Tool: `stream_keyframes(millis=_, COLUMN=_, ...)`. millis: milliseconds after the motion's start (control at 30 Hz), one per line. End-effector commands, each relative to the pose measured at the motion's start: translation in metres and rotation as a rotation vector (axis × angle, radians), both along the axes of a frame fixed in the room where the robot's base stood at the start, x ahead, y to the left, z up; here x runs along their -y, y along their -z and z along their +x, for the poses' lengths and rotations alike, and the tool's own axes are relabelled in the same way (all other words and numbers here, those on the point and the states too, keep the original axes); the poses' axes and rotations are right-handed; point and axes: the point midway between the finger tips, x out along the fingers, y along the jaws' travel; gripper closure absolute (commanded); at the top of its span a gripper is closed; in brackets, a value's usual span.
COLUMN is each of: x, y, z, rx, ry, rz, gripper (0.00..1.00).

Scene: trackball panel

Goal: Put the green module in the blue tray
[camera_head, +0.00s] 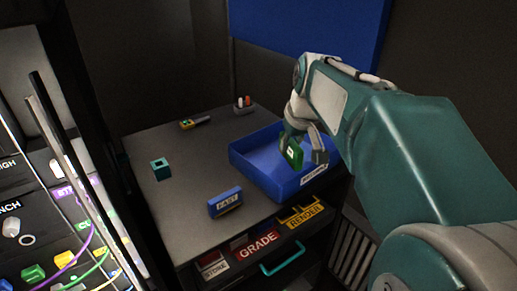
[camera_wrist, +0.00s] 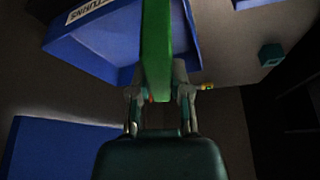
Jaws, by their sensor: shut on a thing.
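The green module (camera_head: 292,152) is a small block held between the fingers of my gripper (camera_head: 304,146). In the wrist view the green module (camera_wrist: 156,50) is a long green bar gripped between the two fingers of my gripper (camera_wrist: 158,92). The blue tray (camera_head: 262,176) lies on the grey table, with a white label on its front wall. The module is over the tray in the head view; how high above its floor I cannot tell. The blue tray also shows in the wrist view (camera_wrist: 95,40), behind the module.
On the grey table (camera_head: 190,145) are a teal block (camera_head: 160,169), a blue labelled block (camera_head: 225,202), a dark tool with a yellow end (camera_head: 194,121), and a small holder (camera_head: 243,105). Labelled drawers are below the front edge. A cabled panel (camera_head: 60,220) stands left.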

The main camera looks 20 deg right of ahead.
Motion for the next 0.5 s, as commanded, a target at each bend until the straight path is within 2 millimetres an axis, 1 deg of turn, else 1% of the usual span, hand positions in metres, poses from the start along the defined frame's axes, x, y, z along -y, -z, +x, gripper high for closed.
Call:
stream_keyframes(millis=33, x=0.012, y=0.001, z=0.004, rx=-0.002, ry=0.023, rz=0.000, gripper=1.00)
stream_keyframes(millis=100, x=0.020, y=0.001, z=0.008, rx=0.000, ry=0.040, rz=-0.001, gripper=1.00)
stream_keyframes(millis=167, x=0.025, y=0.003, z=0.012, rx=-0.001, ry=0.047, rz=0.000, gripper=1.00)
stream_keyframes(millis=233, x=0.029, y=0.007, z=0.021, rx=-0.001, ry=0.048, rz=-0.001, gripper=1.00)
stream_keyframes(millis=500, x=0.047, y=0.032, z=0.072, rx=-0.002, ry=0.047, rz=0.000, gripper=1.00)
